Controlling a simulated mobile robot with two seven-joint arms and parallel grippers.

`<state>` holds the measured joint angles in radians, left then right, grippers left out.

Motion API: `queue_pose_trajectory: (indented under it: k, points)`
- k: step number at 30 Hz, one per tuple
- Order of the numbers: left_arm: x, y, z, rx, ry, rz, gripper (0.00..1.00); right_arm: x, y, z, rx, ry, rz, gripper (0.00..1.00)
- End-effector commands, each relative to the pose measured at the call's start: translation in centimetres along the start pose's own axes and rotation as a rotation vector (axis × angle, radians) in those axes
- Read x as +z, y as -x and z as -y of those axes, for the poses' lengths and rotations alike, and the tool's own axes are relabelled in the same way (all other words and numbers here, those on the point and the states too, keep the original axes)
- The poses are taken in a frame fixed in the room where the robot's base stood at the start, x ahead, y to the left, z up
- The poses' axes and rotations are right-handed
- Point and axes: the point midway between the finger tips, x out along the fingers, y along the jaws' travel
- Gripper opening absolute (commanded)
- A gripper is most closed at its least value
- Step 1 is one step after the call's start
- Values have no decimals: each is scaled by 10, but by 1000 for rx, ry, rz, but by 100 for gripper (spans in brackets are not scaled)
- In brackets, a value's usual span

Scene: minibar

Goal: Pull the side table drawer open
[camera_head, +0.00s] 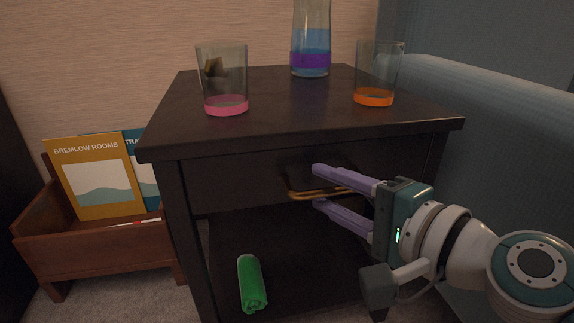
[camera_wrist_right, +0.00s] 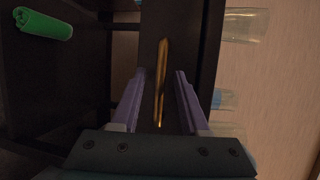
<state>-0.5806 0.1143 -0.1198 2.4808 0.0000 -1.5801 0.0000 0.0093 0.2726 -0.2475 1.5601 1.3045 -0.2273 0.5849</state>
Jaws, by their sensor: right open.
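The dark side table (camera_head: 300,112) stands in the middle of the head view. Its drawer (camera_head: 235,178) lies under the top, and the front looks flush with the frame. A brass bar handle (camera_head: 308,194) is on the drawer front. My right gripper (camera_head: 317,186) comes in from the right, open, with one purple finger above the handle and one below. In the right wrist view the handle (camera_wrist_right: 161,84) lies between the two spread fingers (camera_wrist_right: 157,88), with gaps on both sides. The fingers hide part of the handle in the head view. My left gripper is not in view.
On the tabletop stand a pink-bottomed glass (camera_head: 226,104), an orange-bottomed glass (camera_head: 373,97) and a blue-purple carafe (camera_head: 310,58). A green roll (camera_head: 252,283) lies on the lower shelf. A wooden magazine rack (camera_head: 95,245) stands left; a bluish upholstered piece (camera_head: 490,115) is right.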

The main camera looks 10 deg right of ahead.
Motion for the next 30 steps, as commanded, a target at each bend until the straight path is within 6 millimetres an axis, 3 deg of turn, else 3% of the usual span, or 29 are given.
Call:
queue_pose_trajectory:
  k: [5, 17, 30]
  points:
    - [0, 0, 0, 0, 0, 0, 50, 0, 0, 0, 0, 0, 0, 45]
    - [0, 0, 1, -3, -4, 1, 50, 0, 0, 0, 0, 0, 0, 0]
    - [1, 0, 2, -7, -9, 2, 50, 0, 0, 0, 0, 0, -1, 0]
